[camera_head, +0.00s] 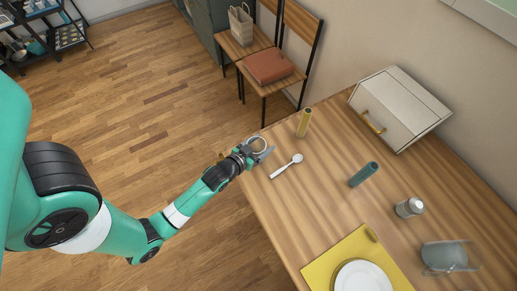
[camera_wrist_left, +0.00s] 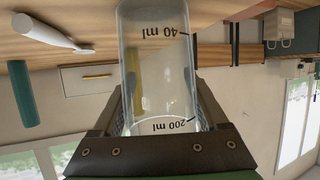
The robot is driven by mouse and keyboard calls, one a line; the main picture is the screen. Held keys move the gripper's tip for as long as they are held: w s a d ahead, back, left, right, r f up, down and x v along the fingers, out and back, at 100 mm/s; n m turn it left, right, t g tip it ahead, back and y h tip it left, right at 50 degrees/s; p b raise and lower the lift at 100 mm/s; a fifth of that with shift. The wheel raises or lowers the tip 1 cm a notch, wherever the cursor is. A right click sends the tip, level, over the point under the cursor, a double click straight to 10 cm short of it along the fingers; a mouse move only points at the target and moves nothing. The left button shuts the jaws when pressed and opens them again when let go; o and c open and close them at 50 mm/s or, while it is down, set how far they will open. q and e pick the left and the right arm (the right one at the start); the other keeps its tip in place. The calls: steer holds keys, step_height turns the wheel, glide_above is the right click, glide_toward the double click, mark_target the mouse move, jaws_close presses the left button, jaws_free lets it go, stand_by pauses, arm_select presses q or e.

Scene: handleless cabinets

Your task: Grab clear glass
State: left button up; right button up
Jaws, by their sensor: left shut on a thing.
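The clear glass (camera_head: 259,144) is a see-through cylinder with ml markings. It is at the left edge of the wooden table in the head view, and it fills the middle of the left wrist view (camera_wrist_left: 158,60). My left gripper (camera_head: 262,153) is shut on the glass, with one finger on each side of it. In the left wrist view the gripper (camera_wrist_left: 160,105) shows the glass between its jaws, upside down in the picture. Whether the glass touches the table is unclear. My right gripper is not in view.
On the wooden table (camera_head: 330,165) are a white spoon (camera_head: 287,166), a yellow cylinder (camera_head: 304,122), a teal cylinder (camera_head: 363,174), a white-capped jar (camera_head: 409,207), a grey item (camera_head: 447,256), a white box with a gold handle (camera_head: 398,108) and a plate (camera_head: 362,277) on a yellow mat (camera_head: 317,274).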

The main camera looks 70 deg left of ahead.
arm_select(q)
steer(key=shift+r, duration=0.15)
steer(key=shift+r, duration=0.3)
step_height(320, 180, up, 3)
steer(key=shift+f+p, duration=0.2)
steer(key=shift+p, duration=0.75)
steer(key=s+d+r+p, duration=0.4)
steer(key=s+d+r, duration=0.4)
steer(key=d, duration=0.3)
steer(key=shift+s+r, duration=0.2)
steer(key=shift+r, duration=0.65)
steer(key=shift+d, duration=0.15)
